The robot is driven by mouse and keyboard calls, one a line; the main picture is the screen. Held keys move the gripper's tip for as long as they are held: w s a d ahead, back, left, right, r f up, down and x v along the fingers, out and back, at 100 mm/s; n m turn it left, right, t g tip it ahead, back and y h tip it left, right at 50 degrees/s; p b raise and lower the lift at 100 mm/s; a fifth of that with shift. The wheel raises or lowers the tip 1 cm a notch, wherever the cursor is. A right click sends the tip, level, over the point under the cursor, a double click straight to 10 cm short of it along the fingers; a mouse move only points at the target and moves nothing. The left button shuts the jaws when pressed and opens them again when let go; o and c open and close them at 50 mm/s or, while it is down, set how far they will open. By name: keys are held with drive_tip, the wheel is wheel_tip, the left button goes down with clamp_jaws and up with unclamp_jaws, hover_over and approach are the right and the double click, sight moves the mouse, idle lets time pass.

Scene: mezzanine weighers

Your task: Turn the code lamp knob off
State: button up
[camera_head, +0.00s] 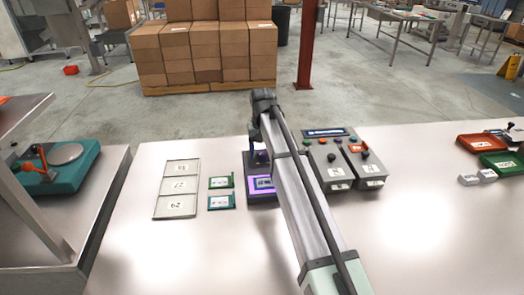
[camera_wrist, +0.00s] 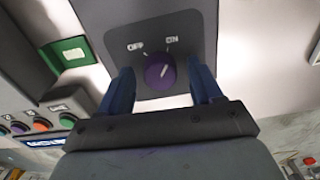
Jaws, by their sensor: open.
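The code lamp's purple knob (camera_wrist: 160,71) is on a dark grey panel (camera_wrist: 190,28) marked OFF at left and ON at right. The pale line on the knob points up and right, towards ON. My gripper (camera_wrist: 163,82) is open, with one blue finger on each side of the knob. I cannot tell whether either finger touches it. In the head view the lamp (camera_head: 262,184) glows purple over a card at its base.
Two grey control boxes (camera_head: 328,168) with buttons and a display stand right of the lamp, close to my arm. Green cards (camera_head: 221,182) and a numbered tray (camera_head: 165,211) lie to the left. Red and green trays (camera_head: 484,140) are at the far right. The table's front right is clear.

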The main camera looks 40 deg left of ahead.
drive_tip(key=c, duration=1.1)
drive_tip(key=shift+o, duration=0.2)
drive_tip(key=shift+n, duration=0.3)
drive_tip(key=n, duration=0.6)
drive_tip(key=shift+n, duration=0.3)
drive_tip(key=n, duration=0.6)
drive_tip(key=shift+n, duration=0.4)
drive_tip(key=o, duration=1.1)
drive_tip(key=shift+c, duration=0.2)
